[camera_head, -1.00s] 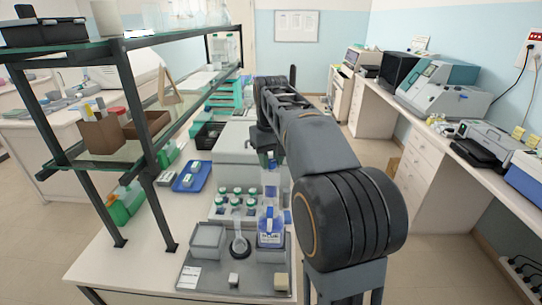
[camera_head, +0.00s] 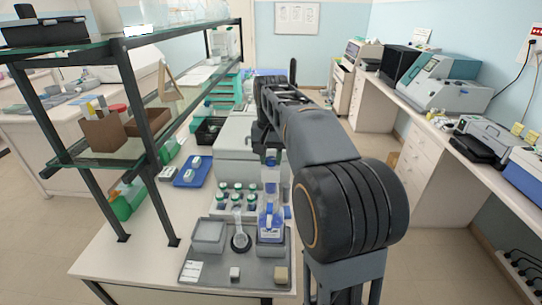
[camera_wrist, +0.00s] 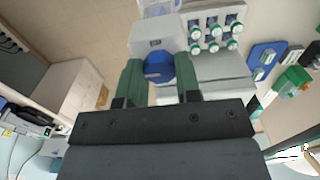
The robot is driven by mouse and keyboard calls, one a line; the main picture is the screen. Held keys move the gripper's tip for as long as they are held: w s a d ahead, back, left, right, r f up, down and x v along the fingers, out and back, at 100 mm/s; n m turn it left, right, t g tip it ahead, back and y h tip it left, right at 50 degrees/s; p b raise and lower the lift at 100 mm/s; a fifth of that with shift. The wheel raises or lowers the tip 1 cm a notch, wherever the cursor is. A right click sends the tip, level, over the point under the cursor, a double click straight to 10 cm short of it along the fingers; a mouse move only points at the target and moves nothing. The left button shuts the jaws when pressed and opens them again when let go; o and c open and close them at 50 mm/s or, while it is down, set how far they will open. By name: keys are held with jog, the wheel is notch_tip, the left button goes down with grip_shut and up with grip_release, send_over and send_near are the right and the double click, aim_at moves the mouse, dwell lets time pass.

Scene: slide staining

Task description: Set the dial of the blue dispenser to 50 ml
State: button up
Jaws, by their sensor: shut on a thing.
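The blue dispenser (camera_head: 270,226) stands upright on a grey tray (camera_head: 238,268) in the head view, with blue liquid low in its clear body. In the wrist view its round blue dial (camera_wrist: 159,67) faces me, below a pale grey body (camera_wrist: 157,36). My gripper (camera_wrist: 158,72) is shut on the dial, one green finger on each side of it. The dial's scale and setting cannot be read.
A grey square dish (camera_head: 208,234) and a round-based holder (camera_head: 241,242) share the tray. Behind are several green-capped bottles (camera_head: 236,190). A blue tray (camera_head: 193,172) lies to the left. A glass shelf rack (camera_head: 150,110) stands at the bench's left.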

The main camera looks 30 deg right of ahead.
aim_at(271, 159)
dwell(0.3)
jog(key=o, duration=0.9)
notch_tip(271, 159, up, 14)
jog(key=shift+f+p, duration=0.1)
jog(key=shift+p, duration=0.75)
